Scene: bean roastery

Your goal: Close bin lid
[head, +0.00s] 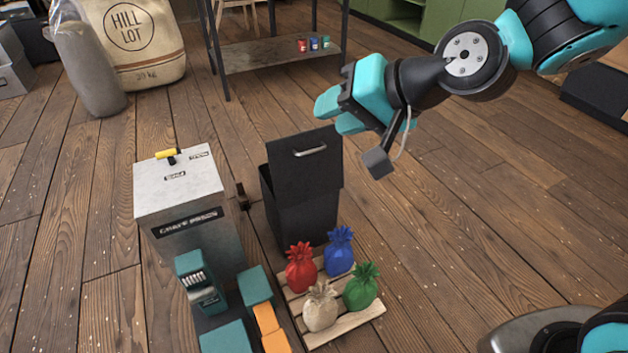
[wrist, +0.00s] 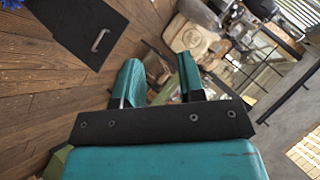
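The dark bin (head: 300,215) stands on the wooden floor beside a grey metal box. Its lid (head: 296,165) is raised and tilted, with a metal bar handle (head: 311,151) on the face toward the head camera. A strip of the bin's opening shows at the left of the lid. In the wrist view the dark lid (wrist: 72,22) and its handle (wrist: 100,40) are at the upper left. My gripper (head: 338,112) is above and right of the lid in the head view, apart from the handle. Its teal fingers (wrist: 160,82) are spread with nothing between them.
A grey box (head: 180,195) with a yellow-topped piece stands left of the bin. A wooden pallet (head: 345,325) with red, blue, green and beige sacks is in front. A metal shelf table (head: 270,55) and a large sack (head: 135,35) stand behind.

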